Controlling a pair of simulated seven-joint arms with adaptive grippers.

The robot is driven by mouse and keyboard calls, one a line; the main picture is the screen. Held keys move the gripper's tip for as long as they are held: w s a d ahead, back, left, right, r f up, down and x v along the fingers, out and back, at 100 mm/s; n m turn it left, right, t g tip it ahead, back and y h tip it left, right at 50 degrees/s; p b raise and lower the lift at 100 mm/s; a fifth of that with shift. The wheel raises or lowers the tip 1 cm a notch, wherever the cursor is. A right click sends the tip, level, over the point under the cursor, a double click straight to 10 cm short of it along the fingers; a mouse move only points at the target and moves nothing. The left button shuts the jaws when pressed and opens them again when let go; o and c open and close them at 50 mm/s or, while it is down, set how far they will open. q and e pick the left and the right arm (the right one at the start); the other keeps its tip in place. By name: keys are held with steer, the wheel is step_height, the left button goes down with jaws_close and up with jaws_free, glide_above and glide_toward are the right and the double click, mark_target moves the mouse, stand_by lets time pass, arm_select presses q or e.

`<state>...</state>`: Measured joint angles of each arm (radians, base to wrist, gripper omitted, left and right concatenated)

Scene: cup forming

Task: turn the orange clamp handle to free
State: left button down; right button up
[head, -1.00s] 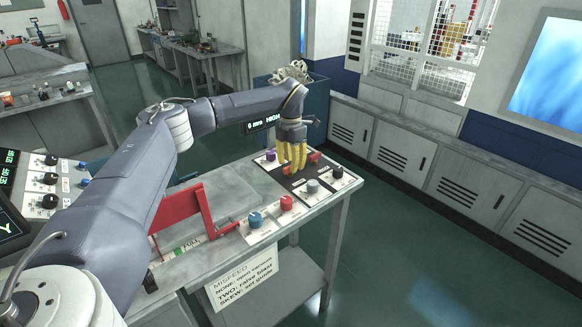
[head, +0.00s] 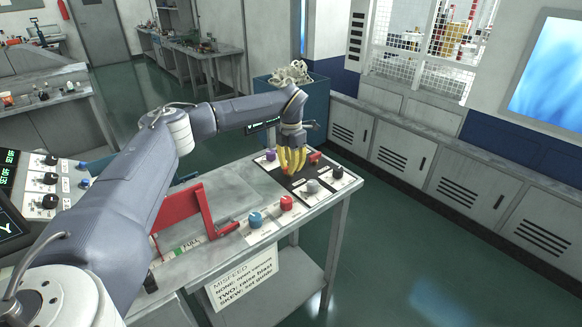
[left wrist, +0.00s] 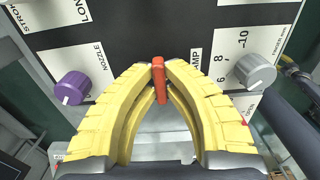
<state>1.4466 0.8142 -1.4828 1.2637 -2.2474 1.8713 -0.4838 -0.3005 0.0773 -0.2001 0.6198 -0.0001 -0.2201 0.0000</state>
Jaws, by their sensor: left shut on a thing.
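The orange clamp handle (left wrist: 159,84) stands up from a black panel in the left wrist view, beside a label partly reading "AMP". The yellow fingertips of my left gripper (left wrist: 158,70) close on it from both sides. In the head view my left gripper (head: 292,162) reaches down to the black panel (head: 300,187) at the far end of the grey table. The handle is mostly hidden by the fingers there. My right gripper is not in view.
A purple knob (left wrist: 72,88) and a grey knob (left wrist: 254,72) flank the fingers. A blue knob (head: 255,219), a red knob (head: 287,203) and a black knob (head: 337,172) stand nearby. A red lever frame (head: 183,207) stands nearer on the table (head: 232,192).

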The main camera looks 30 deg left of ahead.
arm_select(q)
steer(key=shift+n, duration=0.3)
steer(key=n, duration=0.8)
steer(key=shift+a+n, duration=0.15)
steer(key=shift+n, duration=0.15)
steer(key=n, duration=0.8)
steer(key=shift+s, duration=0.1)
steer(key=shift+n, duration=0.5)
steer(key=c, duration=1.5)
jaws_free()
steer(key=shift+a, duration=0.1)
steer(key=shift+o, duration=0.2)
